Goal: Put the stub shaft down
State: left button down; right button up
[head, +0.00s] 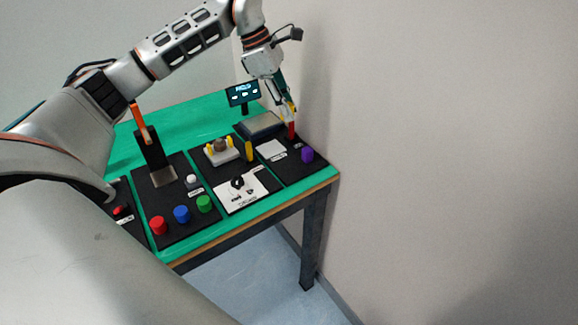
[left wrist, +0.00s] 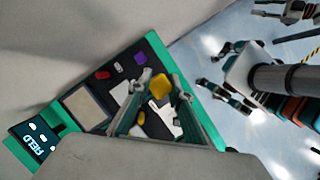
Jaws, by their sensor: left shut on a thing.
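My left gripper (head: 288,108) is at the far right corner of the green table, close to the wall. It is shut on a small yellow piece, which I take to be the stub shaft (left wrist: 160,86). The piece shows between the fingertips in the left wrist view, above the black panels; most of its length is hidden there. In the head view the fingertips are just above an upright red cylinder (head: 291,131); I cannot tell whether they touch.
A purple knob (head: 307,155), a white plate (head: 270,149) and a grey-topped scale-like box (head: 262,124) are nearby. A small display (head: 243,94) stands behind. A grey block with yellow pegs (head: 223,154) is left. The wall (head: 420,130) closes off the right.

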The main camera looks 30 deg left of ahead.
pick_arm(q)
notch_tip(320, 180, down, 18)
jog(key=shift+r, duration=0.1)
dwell(0.4)
jog(key=c, duration=1.8)
grip_release()
jog(key=shift+c, duration=0.2)
